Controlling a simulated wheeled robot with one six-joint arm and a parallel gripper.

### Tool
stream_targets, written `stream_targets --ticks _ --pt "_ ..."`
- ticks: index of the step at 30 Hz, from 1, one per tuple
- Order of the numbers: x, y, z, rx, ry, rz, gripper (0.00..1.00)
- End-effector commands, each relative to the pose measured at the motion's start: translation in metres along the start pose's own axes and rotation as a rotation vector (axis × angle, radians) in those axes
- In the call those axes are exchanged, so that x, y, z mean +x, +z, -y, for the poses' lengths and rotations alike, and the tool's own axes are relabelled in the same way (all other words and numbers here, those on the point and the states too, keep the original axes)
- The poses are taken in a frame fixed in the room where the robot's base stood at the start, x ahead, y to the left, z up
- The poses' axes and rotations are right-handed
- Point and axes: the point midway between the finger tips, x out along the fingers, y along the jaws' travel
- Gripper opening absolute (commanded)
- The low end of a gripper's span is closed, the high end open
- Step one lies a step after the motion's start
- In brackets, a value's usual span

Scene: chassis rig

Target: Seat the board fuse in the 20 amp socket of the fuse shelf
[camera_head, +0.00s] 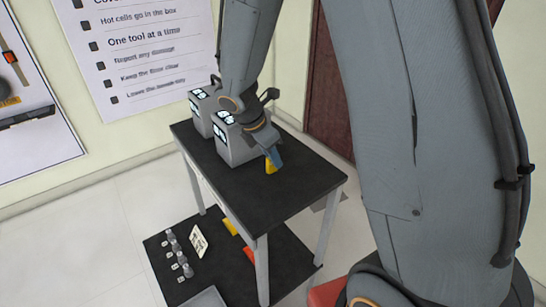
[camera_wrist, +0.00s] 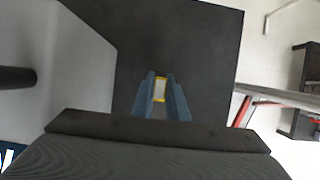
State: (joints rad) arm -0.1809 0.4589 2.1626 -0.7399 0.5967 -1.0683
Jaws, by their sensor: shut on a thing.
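My gripper (camera_head: 273,158) points down over the black top of a small table (camera_head: 300,180), just in front of a grey box. Its blue fingers are shut on a small yellow piece, which looks like the board fuse (camera_head: 271,167). In the wrist view, my gripper (camera_wrist: 160,88) has the fuse (camera_wrist: 160,90) between its fingertips, with a yellow rim and a pale middle. I cannot tell whether the fuse touches the tabletop. On the black lower shelf (camera_head: 215,275), several small grey pieces (camera_head: 176,247) stand in a row by white tags too small to read; they may be the sockets.
Two grey boxes (camera_head: 237,150) with black-and-white labels stand at the back left of the tabletop. The lower shelf also holds a cream card (camera_head: 198,241), a yellow piece (camera_head: 230,227), an orange-red piece (camera_head: 249,255) and a grey tray (camera_head: 205,298). The tabletop's front right is clear.

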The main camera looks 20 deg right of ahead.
Motion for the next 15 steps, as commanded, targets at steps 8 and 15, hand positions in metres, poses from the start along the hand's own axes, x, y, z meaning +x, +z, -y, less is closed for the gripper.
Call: stream_targets --ticks 8,15 --pt "0.0030 -0.0012 -0.0001 0.000 0.000 0.000 0.00" --pt "0.0022 -0.0009 0.0000 0.000 0.000 0.000 0.32"
